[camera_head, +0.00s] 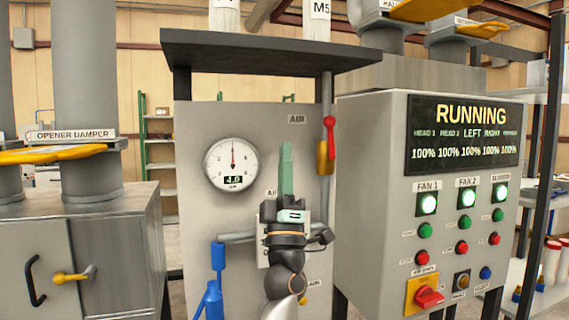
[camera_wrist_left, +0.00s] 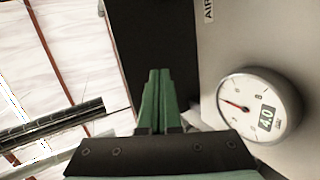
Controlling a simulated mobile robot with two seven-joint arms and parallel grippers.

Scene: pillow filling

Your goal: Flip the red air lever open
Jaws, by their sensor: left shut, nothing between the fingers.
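The red air lever (camera_head: 330,137) is in the head view, on a brass valve (camera_head: 322,158) fixed to a vertical grey pipe at the right side of the grey air panel. The lever stands about upright, its round knob at the top. My left gripper (camera_head: 286,150) is in front of the panel, left of and a little below the lever, with its green fingers together and pointing up. It looks apart from the lever. The fingers (camera_wrist_left: 155,78) also show shut and empty in the left wrist view, where the lever does not show. My right gripper is not in view.
A round gauge (camera_head: 231,163) reading 4.0 is on the panel, left of my gripper. A dark shelf (camera_head: 265,52) overhangs the panel. A control cabinet (camera_head: 367,150) with a RUNNING display stands close on the right. A blue handle (camera_head: 218,257) is at lower left.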

